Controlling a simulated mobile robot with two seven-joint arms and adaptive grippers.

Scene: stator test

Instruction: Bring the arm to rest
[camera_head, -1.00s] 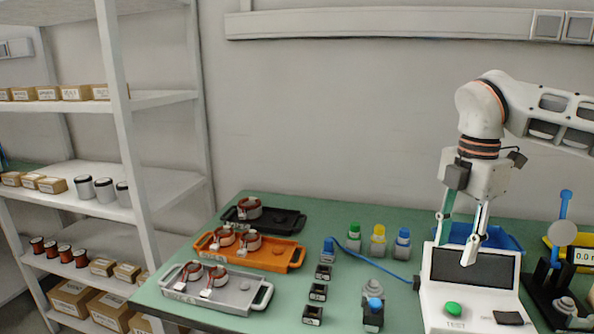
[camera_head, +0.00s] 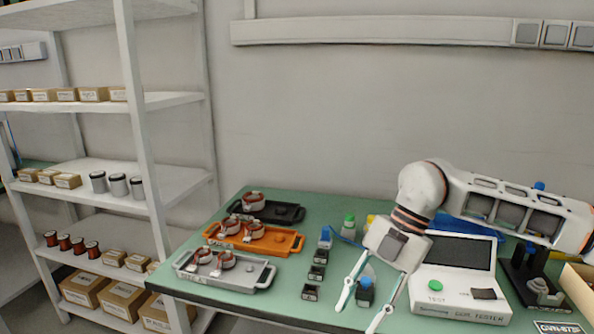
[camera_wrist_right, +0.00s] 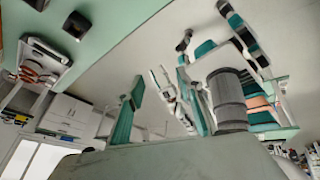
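My right arm (camera_head: 490,205) comes in from the right in the head view, bent down over the front of the green bench. Its gripper (camera_head: 362,312) points down and toward the front edge, with its two fingers spread apart and nothing between them. The fingers also show spread in the right wrist view (camera_wrist_right: 160,112). My left gripper is not in either view.
Grey (camera_head: 222,278), orange (camera_head: 262,241) and black (camera_head: 285,212) trays with wound stators stand at the bench's left. Small black blocks (camera_head: 312,292) stand between trays and gripper. Capped bottles (camera_head: 348,227) are behind. A white shelf rack (camera_head: 150,190) stands at the left.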

